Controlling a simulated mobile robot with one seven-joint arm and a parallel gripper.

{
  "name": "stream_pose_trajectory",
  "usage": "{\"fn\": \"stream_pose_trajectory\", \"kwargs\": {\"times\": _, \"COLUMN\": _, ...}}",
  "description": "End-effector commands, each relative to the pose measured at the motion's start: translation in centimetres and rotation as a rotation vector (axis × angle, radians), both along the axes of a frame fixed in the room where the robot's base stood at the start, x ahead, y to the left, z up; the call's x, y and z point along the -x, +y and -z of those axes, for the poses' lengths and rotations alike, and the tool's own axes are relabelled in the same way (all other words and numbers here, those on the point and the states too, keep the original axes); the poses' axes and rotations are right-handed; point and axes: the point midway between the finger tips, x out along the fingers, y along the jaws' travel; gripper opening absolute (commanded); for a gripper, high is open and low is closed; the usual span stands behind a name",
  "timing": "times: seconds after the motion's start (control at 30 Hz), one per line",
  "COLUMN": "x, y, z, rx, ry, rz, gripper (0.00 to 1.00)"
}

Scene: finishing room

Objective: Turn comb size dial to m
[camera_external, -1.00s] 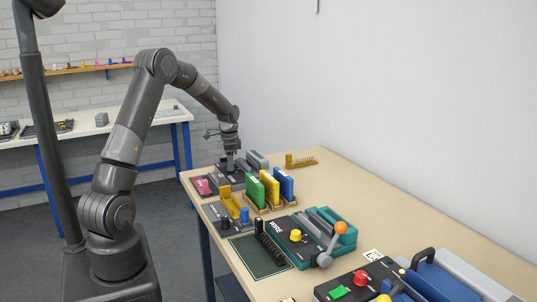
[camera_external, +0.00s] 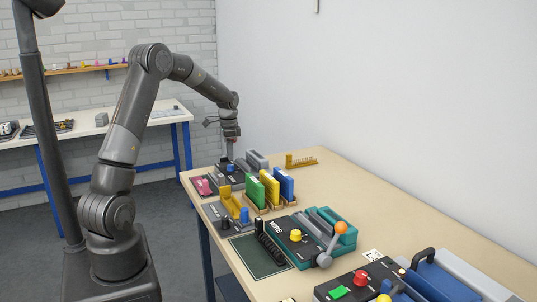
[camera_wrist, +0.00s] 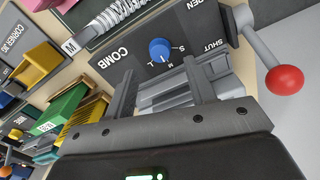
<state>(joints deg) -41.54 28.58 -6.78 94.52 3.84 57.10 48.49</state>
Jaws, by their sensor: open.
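The comb size dial (camera_wrist: 160,49) is a round blue knob on the dark panel marked COMB (camera_wrist: 135,62), with L, M and S printed around its lower and right side. A pale mark on the knob appears to point down toward the M. The dial also shows in the external view (camera_external: 231,168), on the comb unit at the table's far left. My gripper (camera_wrist: 158,68) is open and empty, with its fingers apart on either side of the dial's line. In the external view my gripper (camera_external: 231,158) hangs just above the dial, clear of it.
A lever with a red ball (camera_wrist: 285,80) stands at the panel's right, by OPEN and SHUT labels. Green (camera_external: 254,190), yellow (camera_external: 270,188) and blue (camera_external: 284,183) upright pieces stand just in front of the unit. A teal machine (camera_external: 325,232) is nearer the camera.

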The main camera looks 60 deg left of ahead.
Motion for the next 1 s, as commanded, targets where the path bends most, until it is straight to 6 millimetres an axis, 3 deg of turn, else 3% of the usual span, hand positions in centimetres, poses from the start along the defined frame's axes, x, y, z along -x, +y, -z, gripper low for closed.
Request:
{"fn": "stream_pose_trajectory", "kwargs": {"times": 0.1, "x": -0.1, "y": 0.0, "z": -2.5, "rx": -0.002, "ry": -0.003, "rz": 0.000, "gripper": 0.50}}
{"fn": "stream_pose_trajectory", "kwargs": {"times": 0.3, "x": 0.0, "y": 0.0, "z": -5.0, "rx": -0.002, "ry": -0.001, "rz": 0.000, "gripper": 0.50}}
{"fn": "stream_pose_trajectory", "kwargs": {"times": 0.87, "x": 0.0, "y": 0.0, "z": -5.6, "rx": 0.000, "ry": 0.000, "rz": 0.000, "gripper": 0.50}}
{"fn": "stream_pose_trajectory", "kwargs": {"times": 1.0, "x": 0.0, "y": -1.4, "z": -6.7, "rx": -0.012, "ry": -0.010, "rz": -0.004, "gripper": 0.50}}
